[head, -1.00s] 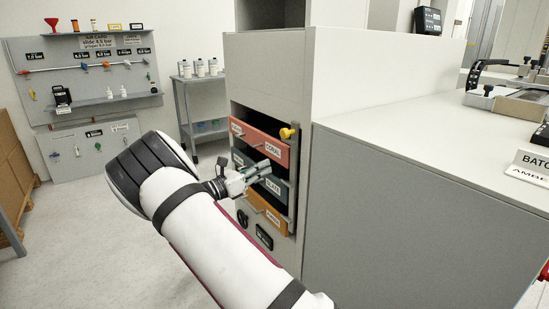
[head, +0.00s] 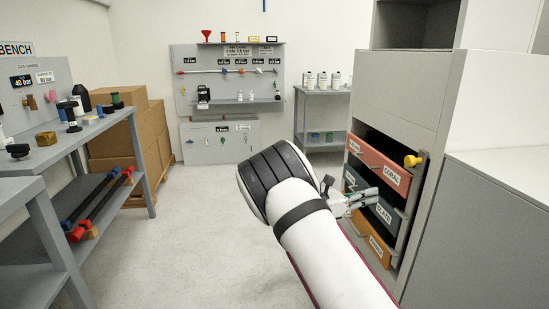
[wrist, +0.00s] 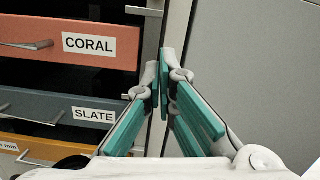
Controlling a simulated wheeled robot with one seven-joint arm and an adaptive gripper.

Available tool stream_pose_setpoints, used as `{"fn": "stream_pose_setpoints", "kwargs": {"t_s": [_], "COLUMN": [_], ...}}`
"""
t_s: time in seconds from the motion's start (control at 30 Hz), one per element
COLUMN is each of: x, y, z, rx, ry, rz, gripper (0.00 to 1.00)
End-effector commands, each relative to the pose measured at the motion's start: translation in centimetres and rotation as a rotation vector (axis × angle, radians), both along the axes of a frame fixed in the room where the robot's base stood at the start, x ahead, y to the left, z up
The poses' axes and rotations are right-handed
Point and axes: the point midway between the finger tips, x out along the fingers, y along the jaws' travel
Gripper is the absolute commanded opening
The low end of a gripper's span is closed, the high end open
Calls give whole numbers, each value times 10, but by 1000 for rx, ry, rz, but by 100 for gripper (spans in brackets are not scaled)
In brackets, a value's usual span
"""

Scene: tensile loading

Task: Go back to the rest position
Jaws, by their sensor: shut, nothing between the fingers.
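My gripper (head: 370,196) is held out in front of the drawer stack in the head view, near the SLATE drawer. In the wrist view my gripper (wrist: 161,82) shows its two green-padded fingers brought together at the tips, with nothing between them. The tips appear in front of the right edge of the drawer stack, apart from the drawer handles. My white arm reaches up from the lower right and bends at a black-banded joint, with the gripper pointing right.
The drawer cabinet holds a coral drawer (head: 378,163), a slate drawer (wrist: 60,118) and an orange drawer (head: 369,232). A workbench (head: 100,130) stands at left, cardboard boxes (head: 130,130) behind it. A pegboard (head: 220,75) and a grey trolley (head: 325,95) stand at the back. Floor (head: 185,230) between is clear.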

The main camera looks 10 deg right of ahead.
Motion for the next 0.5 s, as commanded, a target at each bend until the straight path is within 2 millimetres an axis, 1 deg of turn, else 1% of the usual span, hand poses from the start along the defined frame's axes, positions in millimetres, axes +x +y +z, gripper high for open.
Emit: {"fn": "stream_pose_setpoints", "kwargs": {"t_s": [0.07,0.13,0.27,0.4,0.47,0.5], "x": [-13,-31,-73,-121,-141,-154], "y": [-7,-14,-23,-24,-21,-20], "z": [11,21,40,56,63,67], "rx": [48,110,255,404,464,502], "ry": [-44,-102,-235,-380,-440,-480], "rz": [-38,-85,-194,-314,-362,-396], "gripper": [0,0,0,0,0,0]}}
